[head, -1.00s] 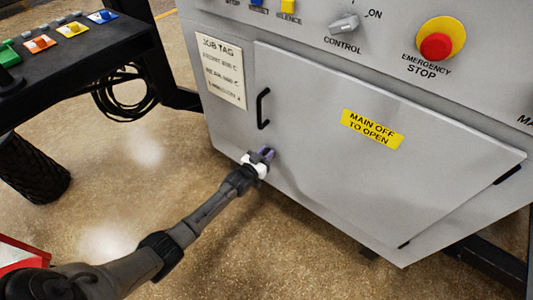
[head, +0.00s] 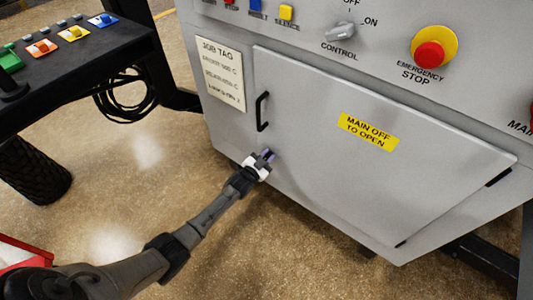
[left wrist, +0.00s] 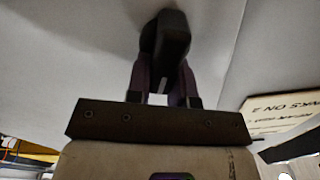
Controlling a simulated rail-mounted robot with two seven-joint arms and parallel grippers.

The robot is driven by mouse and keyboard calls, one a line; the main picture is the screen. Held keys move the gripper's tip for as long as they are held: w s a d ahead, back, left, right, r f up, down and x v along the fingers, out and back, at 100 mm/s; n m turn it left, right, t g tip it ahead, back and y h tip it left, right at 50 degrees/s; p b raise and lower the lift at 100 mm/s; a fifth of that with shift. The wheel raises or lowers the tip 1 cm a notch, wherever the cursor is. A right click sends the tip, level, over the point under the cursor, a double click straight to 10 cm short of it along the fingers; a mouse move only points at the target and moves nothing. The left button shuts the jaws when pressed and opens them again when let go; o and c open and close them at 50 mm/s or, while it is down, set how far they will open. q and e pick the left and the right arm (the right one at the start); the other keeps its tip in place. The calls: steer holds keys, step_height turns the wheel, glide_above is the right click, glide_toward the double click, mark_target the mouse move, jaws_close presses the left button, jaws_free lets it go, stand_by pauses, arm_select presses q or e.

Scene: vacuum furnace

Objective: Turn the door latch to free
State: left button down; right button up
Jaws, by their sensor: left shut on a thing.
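The grey furnace door (head: 330,185) fills the middle of the head view, with a black pull handle (head: 262,112) near its left edge. My left gripper (head: 267,155) is at the door's lower left edge, below the handle. In the left wrist view its purple fingers (left wrist: 165,80) are shut on the dark door latch (left wrist: 172,35), which stands out from the grey panel. In the head view the fingers largely hide the latch, and its exact angle cannot be told. My right gripper is not in view.
A yellow label (head: 369,131) on the door reads "MAIN OFF TO OPEN". Above are the control knob (head: 341,31) and the red emergency stop (head: 430,55). A job tag (head: 221,73) is left of the door. A black console (head: 75,65) stands at the upper left.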

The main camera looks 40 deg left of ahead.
arm_select(q)
steer(key=m, duration=0.3)
steer(key=shift+d+f, duration=0.1)
steer(key=shift+d, duration=0.15)
steer(key=m, duration=0.2)
steer(key=shift+d+f+m, duration=0.2)
steer(key=shift+f+m, duration=0.05)
steer(key=shift+m, duration=0.05)
steer(key=shift+d+f+m+b, duration=0.15)
steer(key=shift+m+b, duration=0.15)
steer(key=shift+m, duration=0.65)
steer(key=shift+f+m+b, duration=0.2)
steer(key=shift+m+b, duration=0.05)
steer(key=shift+m, duration=0.75)
steer(key=shift+d+f+m+b, duration=0.15)
steer(key=shift+m+b, duration=0.15)
steer(key=shift+m, duration=0.65)
steer(key=c, duration=1)
jaws_free()
